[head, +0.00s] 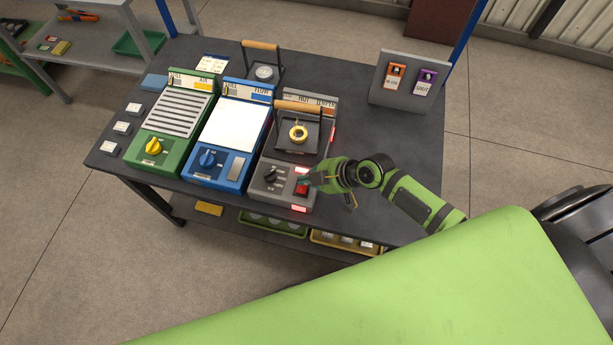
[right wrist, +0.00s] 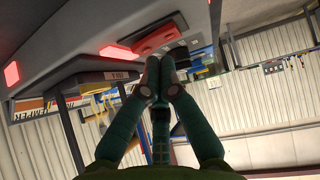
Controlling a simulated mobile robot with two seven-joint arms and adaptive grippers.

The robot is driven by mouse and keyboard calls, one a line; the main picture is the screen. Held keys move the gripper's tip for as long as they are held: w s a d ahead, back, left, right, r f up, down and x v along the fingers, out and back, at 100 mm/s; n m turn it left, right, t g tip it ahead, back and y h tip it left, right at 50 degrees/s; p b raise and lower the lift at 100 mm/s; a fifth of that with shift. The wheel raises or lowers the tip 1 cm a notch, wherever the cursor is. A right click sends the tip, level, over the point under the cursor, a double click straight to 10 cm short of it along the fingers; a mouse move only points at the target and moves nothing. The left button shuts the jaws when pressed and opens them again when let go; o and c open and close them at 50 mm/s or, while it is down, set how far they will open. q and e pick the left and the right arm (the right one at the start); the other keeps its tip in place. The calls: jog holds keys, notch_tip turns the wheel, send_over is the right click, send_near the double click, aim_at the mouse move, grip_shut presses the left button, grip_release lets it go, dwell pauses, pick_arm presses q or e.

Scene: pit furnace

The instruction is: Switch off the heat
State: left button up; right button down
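The grey heater unit (head: 267,199) stands on the dark table, with a black knob (head: 270,175) and a red switch (head: 302,189) on its front panel. Glowing red strips show on its front edge (head: 299,208) and right side (head: 332,135). My right gripper (head: 308,181) is right beside the red switch. In the right wrist view its two fingers (right wrist: 160,68) converge with nothing between them, their tips just below the red switch (right wrist: 158,38). I cannot tell whether they touch it. My left gripper is not in view.
Left of the heater stand a blue unit (head: 214,171) and a green unit (head: 160,150), each with a knob. A handled dark pan holding a yellow ring (head: 299,132) sits on the heater. A grey stand (head: 397,99) with orange and purple switches is at the back right.

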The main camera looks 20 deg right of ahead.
jog(key=shift+w+d+f+b, duration=0.2)
jog(key=shift+f+b, duration=0.45)
jog(key=shift+b, duration=0.45)
jog(key=shift+r, duration=0.25)
jog(key=shift+a+p, duration=0.1)
jog(key=shift+p, duration=0.2)
jog(key=shift+s+a+p, duration=0.45)
jog(key=shift+s, duration=0.3)
jog(key=shift+r, duration=0.1)
